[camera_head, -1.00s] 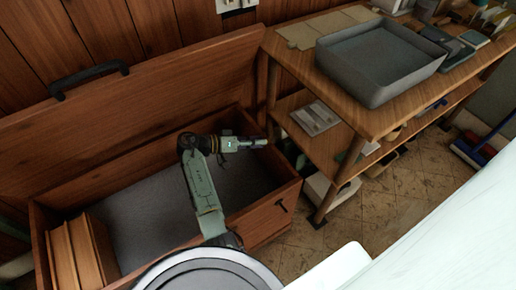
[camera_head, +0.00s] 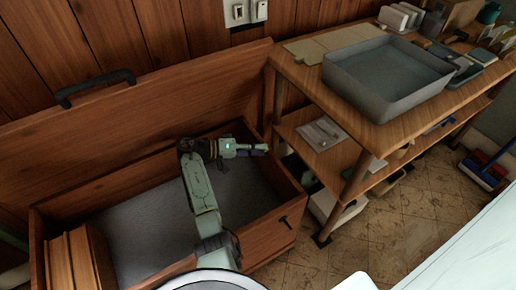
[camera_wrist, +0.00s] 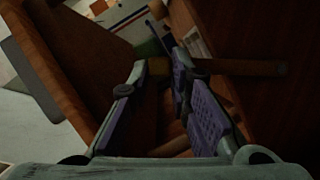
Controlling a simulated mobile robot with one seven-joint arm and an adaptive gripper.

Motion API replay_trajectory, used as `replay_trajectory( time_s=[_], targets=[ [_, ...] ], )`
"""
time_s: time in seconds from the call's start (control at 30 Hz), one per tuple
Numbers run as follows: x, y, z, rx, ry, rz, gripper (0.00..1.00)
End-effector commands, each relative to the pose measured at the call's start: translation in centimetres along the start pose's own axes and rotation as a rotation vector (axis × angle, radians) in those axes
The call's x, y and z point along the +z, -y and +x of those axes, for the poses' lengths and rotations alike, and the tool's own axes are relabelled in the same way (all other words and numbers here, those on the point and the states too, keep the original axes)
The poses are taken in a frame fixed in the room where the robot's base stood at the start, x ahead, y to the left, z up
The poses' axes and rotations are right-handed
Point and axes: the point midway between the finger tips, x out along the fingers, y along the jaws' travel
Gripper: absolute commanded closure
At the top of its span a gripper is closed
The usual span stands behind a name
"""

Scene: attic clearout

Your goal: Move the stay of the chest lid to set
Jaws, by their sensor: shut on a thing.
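The wooden chest (camera_head: 275,240) stands open, with its lid (camera_head: 160,95) raised against the panelled wall and a black handle (camera_head: 95,88) on the lid's top edge. My gripper (camera_head: 266,150) is at the chest's right end, near the lid's lower right corner. In the wrist view my gripper (camera_wrist: 160,66) has its purple-padded fingers on either side of a brown bar, which looks like the stay (camera_wrist: 245,68). The bar runs to the right from between the fingertips and is partly hidden by the right finger. The stay is too small to make out in the head view.
A wooden shelf table (camera_head: 385,125) with a grey tray (camera_head: 390,75) stands close to the chest's right end.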

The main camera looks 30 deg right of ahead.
Motion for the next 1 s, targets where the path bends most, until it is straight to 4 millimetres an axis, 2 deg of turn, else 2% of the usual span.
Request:
replay_trajectory(
  time_s=[0.03, 0.3, 0.67, 0.77, 1.0],
  targets=[
    [-0.1, 0.0, -0.1, -0.001, -0.003, 0.002, 0.8],
    [-0.1, 0.0, 0.0, -0.001, -0.002, 0.002, 0.62],
    [-0.1, 0.0, -0.4, -0.001, -0.002, 0.002, 0.62],
    [-0.1, 0.0, -1.5, -0.002, -0.004, 0.002, 0.62],
    [-0.2, 0.0, -6.6, -0.004, -0.006, 0.002, 0.62]
  ],
)
